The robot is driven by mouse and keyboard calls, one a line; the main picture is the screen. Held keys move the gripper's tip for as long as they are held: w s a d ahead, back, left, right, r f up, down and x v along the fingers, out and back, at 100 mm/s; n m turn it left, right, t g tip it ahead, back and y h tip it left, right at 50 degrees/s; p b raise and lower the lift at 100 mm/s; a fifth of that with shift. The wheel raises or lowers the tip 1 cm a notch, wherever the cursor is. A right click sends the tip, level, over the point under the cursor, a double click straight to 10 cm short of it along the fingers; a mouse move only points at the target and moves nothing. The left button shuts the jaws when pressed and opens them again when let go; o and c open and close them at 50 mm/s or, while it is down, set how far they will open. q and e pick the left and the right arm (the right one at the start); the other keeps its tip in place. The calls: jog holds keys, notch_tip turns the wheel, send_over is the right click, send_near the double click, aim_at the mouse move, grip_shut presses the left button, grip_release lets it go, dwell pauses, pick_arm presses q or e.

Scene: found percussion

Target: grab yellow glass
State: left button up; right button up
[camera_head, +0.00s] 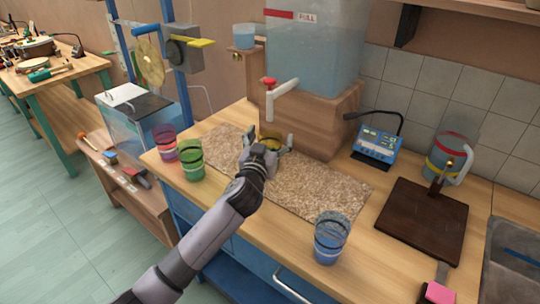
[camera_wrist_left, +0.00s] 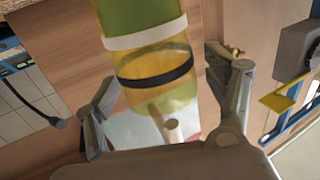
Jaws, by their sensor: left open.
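The yellow glass (camera_head: 269,133) stands on the speckled mat beneath the tap, partly hidden behind my left gripper (camera_head: 269,139). In the left wrist view the see-through yellow glass (camera_wrist_left: 155,92) has a white band and a black band, and its upper part looks green. The fingers of my left gripper (camera_wrist_left: 163,82) are open, one on each side of the glass. Visible gaps separate the glass from the fingers at their lower parts; contact at the tips is unclear. My right gripper is not in view.
A pink glass (camera_head: 163,142) and green glass (camera_head: 190,160) stand left; a blue glass (camera_head: 331,237) is front right. The tap (camera_head: 283,90) juts from the water tank (camera_head: 312,45). A blue device (camera_head: 377,145) and jug (camera_head: 450,158) stand right. The mat's (camera_head: 325,188) right part is clear.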

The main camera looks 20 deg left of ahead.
pick_arm(q)
jog(key=shift+r, duration=0.1)
grip_shut()
dwell(0.9)
